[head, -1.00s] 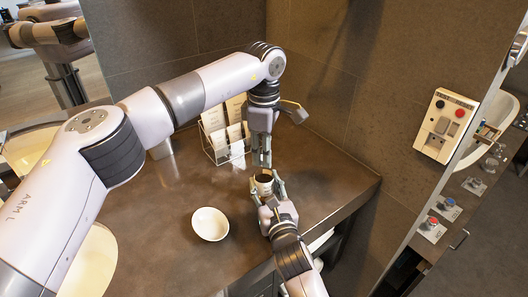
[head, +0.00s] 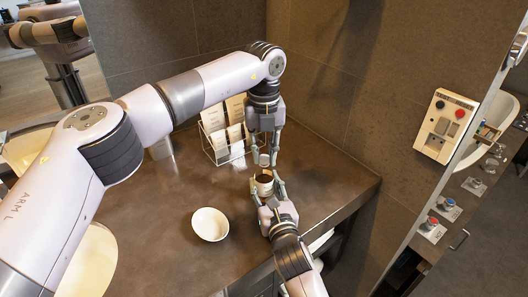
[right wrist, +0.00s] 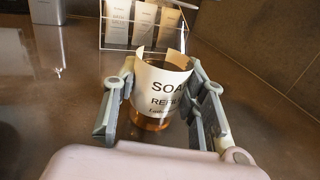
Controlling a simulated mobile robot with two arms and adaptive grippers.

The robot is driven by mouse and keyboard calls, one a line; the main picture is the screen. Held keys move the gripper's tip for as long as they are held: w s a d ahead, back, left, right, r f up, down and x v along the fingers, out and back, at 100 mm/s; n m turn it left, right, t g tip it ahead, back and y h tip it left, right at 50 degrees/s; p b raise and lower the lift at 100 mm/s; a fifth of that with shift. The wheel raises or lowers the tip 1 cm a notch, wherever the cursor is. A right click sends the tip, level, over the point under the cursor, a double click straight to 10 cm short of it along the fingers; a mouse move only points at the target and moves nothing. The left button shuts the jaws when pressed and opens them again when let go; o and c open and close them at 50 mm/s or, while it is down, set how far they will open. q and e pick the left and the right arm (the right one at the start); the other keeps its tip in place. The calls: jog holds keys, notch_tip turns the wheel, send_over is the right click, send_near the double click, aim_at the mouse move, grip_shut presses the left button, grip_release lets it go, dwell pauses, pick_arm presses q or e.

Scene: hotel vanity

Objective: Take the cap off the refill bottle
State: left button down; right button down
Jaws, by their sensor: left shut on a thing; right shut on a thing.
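The refill bottle (head: 264,188) stands upright near the right part of the counter, with a white label and a dark brown top. In the right wrist view, the bottle (right wrist: 163,92) shows "SOAP REFILL" lettering and an amber base. My right gripper (head: 267,186) is shut around its sides. My left gripper (head: 264,158) points down right above the bottle, shut on a small pale cap (head: 264,160). The cap appears apart from the bottle, just above its top. My left gripper does not show in the right wrist view.
A white bowl (head: 210,224) sits on the counter left of the bottle. A wall panel (head: 446,124) is at right.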

aim_at(264, 157)
pick_arm(q)
jog(key=n, duration=1.4)
jog(key=shift+n, duration=0.4)
jog(key=shift+w+a, duration=0.1)
jog(key=shift+r, duration=0.2)
jog(key=shift+r, duration=0.95)
jog(key=shift+r, duration=2)
pick_arm(e)
jog(key=c, duration=0.9)
grip_release()
